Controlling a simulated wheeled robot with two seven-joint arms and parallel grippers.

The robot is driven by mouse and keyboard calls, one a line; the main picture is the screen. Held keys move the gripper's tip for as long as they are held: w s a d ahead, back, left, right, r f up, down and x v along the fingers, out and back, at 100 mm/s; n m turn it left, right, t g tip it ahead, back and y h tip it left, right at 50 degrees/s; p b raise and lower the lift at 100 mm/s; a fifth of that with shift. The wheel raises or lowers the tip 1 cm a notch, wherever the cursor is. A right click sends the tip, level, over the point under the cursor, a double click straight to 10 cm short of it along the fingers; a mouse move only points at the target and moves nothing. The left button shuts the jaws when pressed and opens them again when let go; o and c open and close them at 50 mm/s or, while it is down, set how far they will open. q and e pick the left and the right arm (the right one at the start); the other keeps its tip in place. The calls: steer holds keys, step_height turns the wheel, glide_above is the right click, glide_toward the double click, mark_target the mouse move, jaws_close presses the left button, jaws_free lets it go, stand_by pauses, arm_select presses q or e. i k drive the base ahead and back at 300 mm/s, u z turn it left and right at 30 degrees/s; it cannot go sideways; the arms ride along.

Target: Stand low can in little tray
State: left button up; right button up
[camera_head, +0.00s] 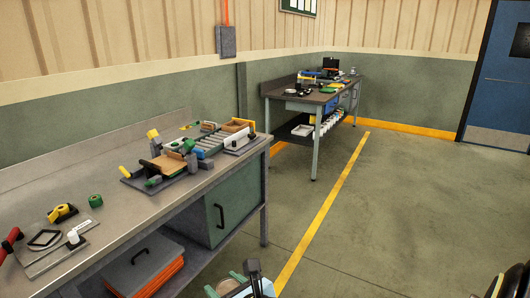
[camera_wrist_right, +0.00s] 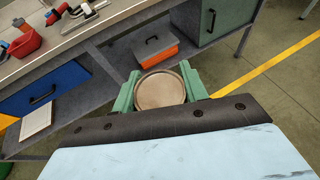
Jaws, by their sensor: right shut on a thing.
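My right gripper (camera_wrist_right: 160,76) is shut on a low round can (camera_wrist_right: 160,91) with a tan-brown top, held between its two green fingers in the right wrist view. The can is in the air in front of the workbench. In the head view the right gripper (camera_head: 226,284) shows only partly at the bottom edge, with the can hardly visible there. A small red open container (camera_wrist_right: 25,43) stands on the bench at the upper left of the wrist view; I cannot tell whether it is the little tray. My left gripper is not in view.
The near workbench (camera_head: 150,218) carries a roller conveyor (camera_head: 208,143), clamps and a green tape roll (camera_head: 95,201). Below are a green cabinet (camera_head: 233,208) and an orange box with a grey lid (camera_head: 143,264). A second bench (camera_head: 322,96) stands behind.

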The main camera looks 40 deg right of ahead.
mark_target(236, 131)
steer(key=z, duration=0.75)
steer(key=i, duration=0.85)
steer(key=z, duration=0.7)
steer(key=i, duration=1.6)
steer(key=u, duration=1.1)
steer(key=i, duration=0.8)
steer(key=u, duration=0.05)
